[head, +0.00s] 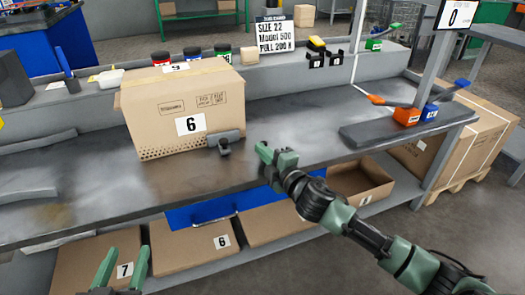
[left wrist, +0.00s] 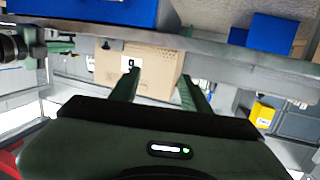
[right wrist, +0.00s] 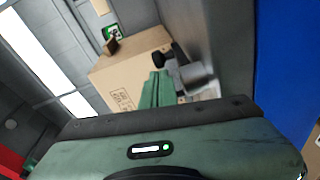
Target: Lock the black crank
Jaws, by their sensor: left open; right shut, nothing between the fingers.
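The black crank (head: 224,146) is a dark knob on a short grey mount at the bench's front edge, before the cardboard box marked 6. In the right wrist view, its black knob (right wrist: 162,55) stands just above the fingertips. My right gripper (head: 266,152) is shut and empty, a little right of the crank in the head view. Its closed fingers (right wrist: 157,90) appear beside the grey mount; I cannot tell whether they touch it. My left gripper (head: 121,266) is open and empty, low at the front left, away from the crank. Its spread fingers show in the left wrist view (left wrist: 160,90).
The cardboard box (head: 165,112) stands behind the crank. Open boxes (head: 190,252) and a blue drawer (head: 205,208) sit below the bench. The benchtop between is clear.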

